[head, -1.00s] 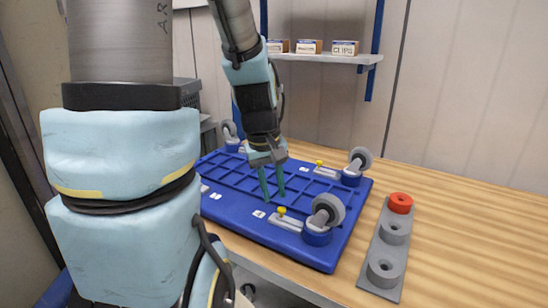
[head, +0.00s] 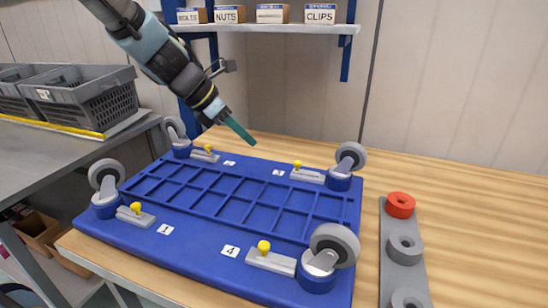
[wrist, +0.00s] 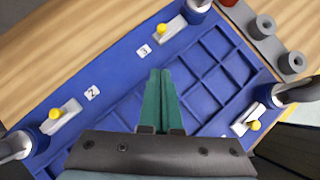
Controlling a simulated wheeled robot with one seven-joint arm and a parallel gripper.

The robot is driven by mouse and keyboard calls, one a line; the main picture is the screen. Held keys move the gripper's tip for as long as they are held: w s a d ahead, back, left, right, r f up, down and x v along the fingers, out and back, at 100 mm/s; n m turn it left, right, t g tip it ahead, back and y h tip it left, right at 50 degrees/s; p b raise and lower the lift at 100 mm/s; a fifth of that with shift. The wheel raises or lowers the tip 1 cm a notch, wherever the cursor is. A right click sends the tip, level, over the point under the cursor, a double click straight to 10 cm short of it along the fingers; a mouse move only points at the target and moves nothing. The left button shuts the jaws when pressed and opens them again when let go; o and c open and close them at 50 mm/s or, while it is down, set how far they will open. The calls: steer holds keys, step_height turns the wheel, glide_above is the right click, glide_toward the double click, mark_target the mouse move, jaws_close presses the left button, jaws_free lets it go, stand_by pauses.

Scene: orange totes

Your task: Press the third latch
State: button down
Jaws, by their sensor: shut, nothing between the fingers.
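The blue dolly base (head: 190,262) lies on the wooden table, with a caster wheel and a yellow-knobbed latch near each corner. The third latch (head: 308,176) is at the far right, beside the label 3 (head: 279,172). It also shows at the top of the wrist view (wrist: 170,37), its yellow knob standing up. My gripper (head: 249,140) is shut and empty, above the far edge of the base, left of the third latch in the head view. In the wrist view its green fingers (wrist: 160,75) are together, below label 3 and apart from the latch.
The second latch (head: 205,156) is at the far left, the first (head: 135,216) near left, the fourth (head: 271,261) near right. Caster wheels (head: 335,244) stand up beside the latches. A grey holder (head: 404,269) with a red ring (head: 400,205) lies to the right. A shelf (head: 265,28) hangs behind.

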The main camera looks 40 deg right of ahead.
steer(key=shift+f, duration=0.1)
steer(key=p, duration=0.1)
glide_toward(296, 169)
steer(key=f, duration=0.1)
steer(key=a+f, duration=0.1)
steer(key=shift+w+a+f, duration=0.15)
steer(key=shift+w+f, duration=0.05)
steer(key=shift+f, duration=0.1)
steer(key=d, duration=0.1)
steer(key=d+p, duration=0.1)
steer(key=d+f, duration=0.1)
steer(key=shift+s+d, duration=0.15)
steer(key=shift+s, duration=0.25)
steer(key=shift+d+f+p, duration=0.2)
steer(key=shift+d+p, duration=0.15)
steer(key=shift+d, duration=0.15)
steer(key=shift+s+d, duration=0.6)
steer(key=shift+s, duration=0.4)
steer(key=shift+w+a, duration=0.1)
